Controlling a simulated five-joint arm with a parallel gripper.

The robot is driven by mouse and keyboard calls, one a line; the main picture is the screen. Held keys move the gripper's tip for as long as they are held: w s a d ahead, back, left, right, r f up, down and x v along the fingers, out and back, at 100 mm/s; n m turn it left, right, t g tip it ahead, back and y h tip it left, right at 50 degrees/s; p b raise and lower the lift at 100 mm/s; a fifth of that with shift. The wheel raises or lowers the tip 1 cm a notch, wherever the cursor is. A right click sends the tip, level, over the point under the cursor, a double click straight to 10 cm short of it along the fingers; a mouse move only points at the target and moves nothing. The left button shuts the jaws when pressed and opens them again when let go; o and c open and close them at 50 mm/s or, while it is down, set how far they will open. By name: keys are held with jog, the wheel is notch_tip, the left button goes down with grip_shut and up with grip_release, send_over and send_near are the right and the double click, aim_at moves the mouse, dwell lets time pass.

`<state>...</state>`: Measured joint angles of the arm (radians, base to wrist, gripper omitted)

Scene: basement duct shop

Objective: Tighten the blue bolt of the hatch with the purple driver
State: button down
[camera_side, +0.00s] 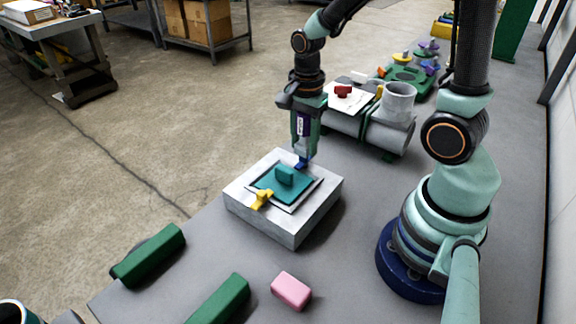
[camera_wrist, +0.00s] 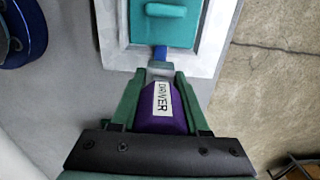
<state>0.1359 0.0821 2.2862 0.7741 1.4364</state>
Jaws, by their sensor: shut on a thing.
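My gripper (camera_side: 303,137) is shut on the purple driver (camera_wrist: 168,117), which has a white "DRIVER" label. The driver also shows between the green fingers in the side view (camera_side: 303,124). Its tip points down at the blue bolt (camera_side: 301,163) on the far edge of the hatch. In the wrist view the blue bolt (camera_wrist: 160,53) shows just beyond the driver's grey tip; whether they touch I cannot tell. The hatch has a teal panel (camera_side: 287,186) with a raised teal handle, on a pale grey box (camera_side: 290,232). A yellow bolt (camera_side: 261,199) sits at the hatch's near edge.
A pink block (camera_side: 291,291) and green bars (camera_side: 150,255) lie on the bench near the front. A grey duct pipe (camera_side: 350,124) with a red-knobbed white plate (camera_side: 349,97) stands behind the box. A green tray (camera_side: 408,82) with coloured pieces is farther back.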

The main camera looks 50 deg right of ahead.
aim_at(305, 128)
jog(key=shift+r, duration=1.55)
